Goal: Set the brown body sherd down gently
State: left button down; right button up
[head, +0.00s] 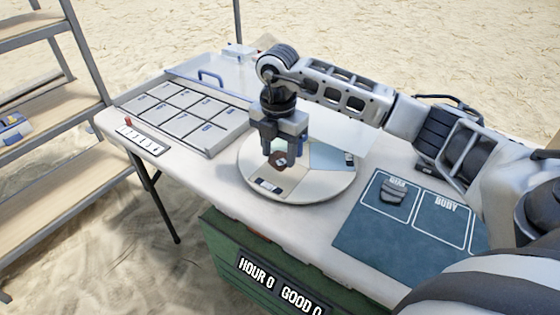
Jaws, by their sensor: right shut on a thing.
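The brown body sherd (279,159) is a small dark-brown piece between the fingertips of my right gripper (281,154). The gripper points down over the round turntable (246,178) and is shut on the sherd. The sherd is over or at the turntable's surface; I cannot tell if it touches. The turntable has differently coloured sectors and small labels. My left gripper is not in view.
A blue mat (370,240) with outlined fields, one marked BODY, lies at the right, with a grey sherd (394,191) on it. A compartment tray (219,138) stands at the left. A green crate (225,245) stands below the table's front edge.

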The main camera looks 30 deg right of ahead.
aim_at(280, 156)
jog(key=shift+w+d+f, duration=0.2)
jog(key=shift+d+f, duration=0.05)
jog(key=shift+f, duration=0.2)
notch_tip(280, 156, down, 3)
jog(key=shift+w+d+f, duration=0.1)
jog(key=shift+d+f, duration=0.05)
jog(key=shift+f, duration=0.05)
jog(key=shift+f, duration=0.15)
jog(key=o, duration=1)
jog(key=shift+c, duration=0.2)
